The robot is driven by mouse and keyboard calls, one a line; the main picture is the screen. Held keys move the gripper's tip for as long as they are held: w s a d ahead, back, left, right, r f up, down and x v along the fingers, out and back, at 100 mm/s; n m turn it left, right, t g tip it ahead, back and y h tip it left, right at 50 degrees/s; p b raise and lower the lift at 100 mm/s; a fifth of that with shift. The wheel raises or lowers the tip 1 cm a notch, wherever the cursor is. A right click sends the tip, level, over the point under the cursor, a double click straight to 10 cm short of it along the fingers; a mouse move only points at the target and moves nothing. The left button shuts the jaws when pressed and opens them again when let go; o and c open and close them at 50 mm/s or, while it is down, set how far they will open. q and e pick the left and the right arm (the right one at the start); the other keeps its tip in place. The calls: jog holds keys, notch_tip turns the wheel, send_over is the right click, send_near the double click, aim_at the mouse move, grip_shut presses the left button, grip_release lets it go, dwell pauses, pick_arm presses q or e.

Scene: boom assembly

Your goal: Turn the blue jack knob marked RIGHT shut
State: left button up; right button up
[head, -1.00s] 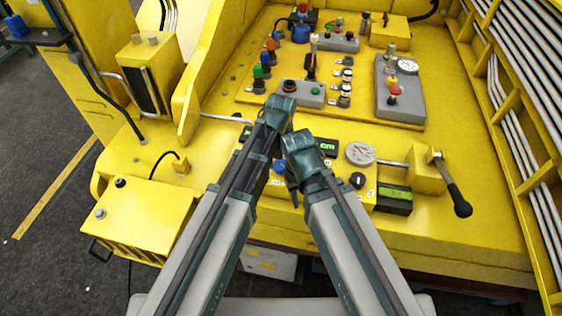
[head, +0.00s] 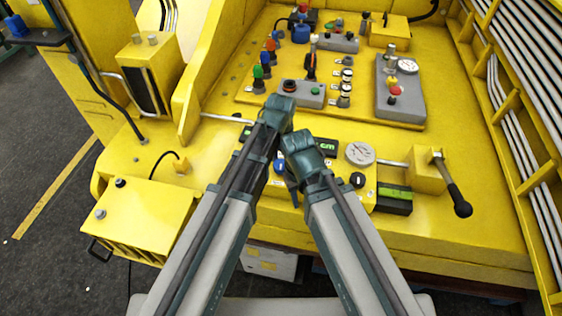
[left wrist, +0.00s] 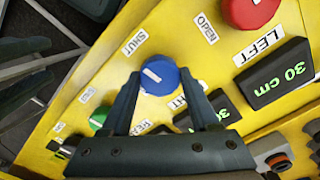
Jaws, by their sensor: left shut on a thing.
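In the left wrist view, the blue knob (left wrist: 160,75) sits on the yellow panel, with a white pointer line on its top. SHUT and OPEN labels stand above it, and a label beside it is partly hidden by a finger. My left gripper (left wrist: 160,78) is shut on the blue knob, one finger on each side. In the head view, my left wrist (head: 281,103) hides its own fingertips. My right gripper (head: 293,185) is lower and to the right, over the panel; its fingers are too hidden to tell their opening.
A red knob (left wrist: 250,10) marked LEFT and a dark 30 cm display (left wrist: 272,75) are close to the blue knob. A green knob (left wrist: 98,118) lies at lower left. A round gauge (head: 360,153) and a black-handled lever (head: 457,195) stand right of my arms.

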aim_at(281, 164)
pick_arm(q)
jog(key=shift+m, duration=0.9)
jog(key=o, duration=1.4)
jog(key=shift+c, duration=0.2)
notch_tip(281, 164, up, 14)
jog(key=p, duration=1.3)
jog(key=shift+p, duration=0.4)
jog(key=shift+f, duration=0.15)
